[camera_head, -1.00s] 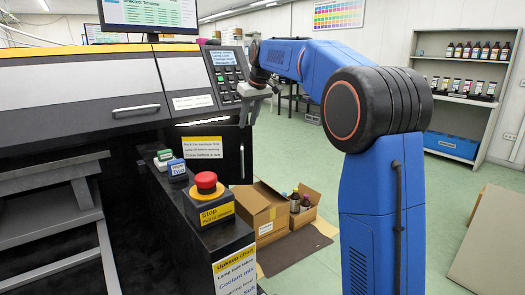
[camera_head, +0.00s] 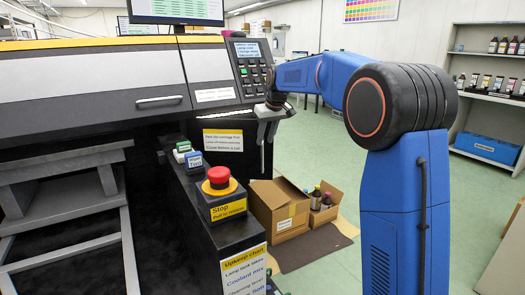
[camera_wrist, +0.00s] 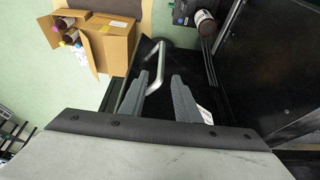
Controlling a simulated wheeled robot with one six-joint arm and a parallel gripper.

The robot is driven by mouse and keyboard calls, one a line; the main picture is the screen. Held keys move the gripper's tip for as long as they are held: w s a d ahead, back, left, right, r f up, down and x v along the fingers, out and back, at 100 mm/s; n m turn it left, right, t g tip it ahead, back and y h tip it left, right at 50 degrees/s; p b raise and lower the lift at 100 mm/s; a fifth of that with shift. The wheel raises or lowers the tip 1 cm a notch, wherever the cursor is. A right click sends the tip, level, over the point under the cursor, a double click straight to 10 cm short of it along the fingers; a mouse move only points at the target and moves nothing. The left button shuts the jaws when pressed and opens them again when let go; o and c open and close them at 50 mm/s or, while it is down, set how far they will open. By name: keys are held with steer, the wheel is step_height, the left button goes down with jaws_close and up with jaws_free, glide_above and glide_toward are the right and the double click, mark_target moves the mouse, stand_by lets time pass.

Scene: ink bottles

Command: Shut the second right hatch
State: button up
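In the head view my gripper (camera_head: 265,140) hangs beside the panel's right edge. A dark bottle (camera_wrist: 205,22) shows near the dark opening.
A stop-button console (camera_head: 222,205) stands in front of the machine. Open cardboard boxes (camera_head: 278,207) with bottles lie on the floor behind it; they show in the wrist view too (camera_wrist: 108,42). A bottle shelf (camera_head: 490,90) stands at the far right.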

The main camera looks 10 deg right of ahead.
steer(key=x, duration=0.6)
steer(key=shift+w+f, duration=0.1)
steer(key=shift+f, duration=0.25)
jaws_close()
